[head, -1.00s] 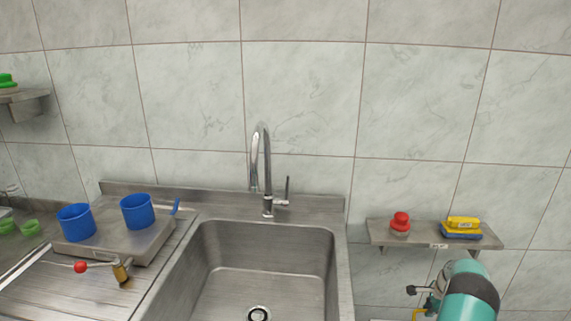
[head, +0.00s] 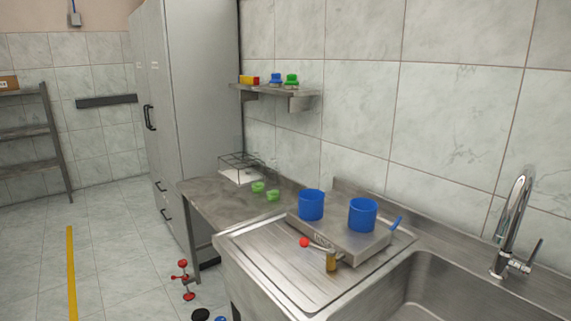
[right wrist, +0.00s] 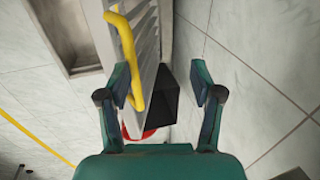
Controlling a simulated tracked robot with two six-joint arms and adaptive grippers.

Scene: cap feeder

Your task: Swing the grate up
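In the right wrist view a grey slatted panel (right wrist: 146,38), which looks like the grate, stands at the upper middle. A yellow bar handle (right wrist: 129,58) runs along its left side, close to the left finger. My right gripper (right wrist: 164,82) is open, its two fingers wide apart. The handle lies just inside the left finger; whether they touch I cannot tell. A dark box-like part (right wrist: 165,97) shows between the fingers, with a red round part (right wrist: 139,133) below it. The head view shows neither gripper. It does not clearly show this slatted panel.
In the head view a steel sink (head: 440,290) is at right, with two blue cups (head: 311,205) on a raised plate beside it. A side table (head: 215,205) holds green cups and a wire rack. A tall cabinet (head: 200,80) stands behind. Floor at left is mostly clear.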

